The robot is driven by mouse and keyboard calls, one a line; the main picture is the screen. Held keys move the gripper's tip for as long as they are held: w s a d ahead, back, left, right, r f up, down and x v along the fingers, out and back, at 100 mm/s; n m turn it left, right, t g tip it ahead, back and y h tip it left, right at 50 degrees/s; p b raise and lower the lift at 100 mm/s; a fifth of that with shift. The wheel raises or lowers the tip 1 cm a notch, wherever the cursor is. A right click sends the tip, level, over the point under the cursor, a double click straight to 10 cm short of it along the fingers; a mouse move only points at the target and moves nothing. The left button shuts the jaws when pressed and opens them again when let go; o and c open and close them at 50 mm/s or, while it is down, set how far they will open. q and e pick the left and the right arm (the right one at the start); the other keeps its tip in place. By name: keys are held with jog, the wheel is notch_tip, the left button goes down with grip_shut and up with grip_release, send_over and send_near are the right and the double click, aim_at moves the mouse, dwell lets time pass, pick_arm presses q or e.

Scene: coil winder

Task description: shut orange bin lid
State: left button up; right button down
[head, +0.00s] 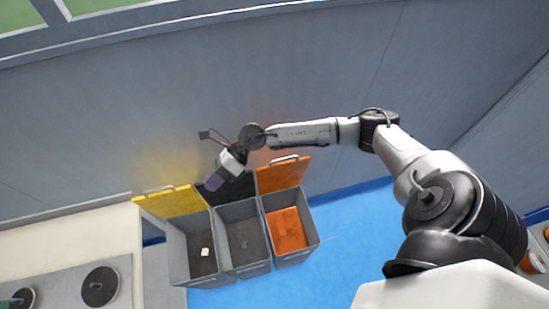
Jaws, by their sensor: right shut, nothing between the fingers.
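The orange lid (283,175) stands raised at the back of the rightmost grey bin (312,238), with a light handle bar along its top edge. That bin is open, and orange contents show inside. My right gripper (213,184) is shut and empty, pointing down in front of the dark lid of the middle bin, left of the orange lid. It looks apart from the orange lid. My right arm reaches in from the right, passing above the orange lid. My left gripper is not in view.
The middle bin (244,271) has a raised dark lid (233,189), partly hidden by my gripper. The left bin (200,281) has a raised yellow lid (175,203) and a pale block (205,252) inside. A grey wall (130,120) stands behind. Blue floor (345,230) is free to the right.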

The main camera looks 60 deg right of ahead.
jog(key=s+d+f+n+g+h+b, duration=0.1)
jog(key=d+f+n+g+h+b, duration=0.3)
jog(key=d, duration=0.9)
jog(key=s+d+f+m+g+h, duration=0.15)
jog(key=d+h, duration=0.45)
jog(key=d, duration=0.7)
pick_arm(q)
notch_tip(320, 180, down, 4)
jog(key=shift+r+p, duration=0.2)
jog(key=shift+p, duration=0.5)
pick_arm(e)
jog(key=s+x, duration=0.1)
jog(key=x, duration=0.8)
jog(key=shift+d+f+n+h, duration=0.25)
jog(key=shift+d+n+h, duration=0.05)
jog(key=shift+n, duration=0.15)
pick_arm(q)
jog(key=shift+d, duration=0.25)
pick_arm(e)
jog(key=shift+s+a+g, duration=0.1)
jog(key=shift+g, duration=0.15)
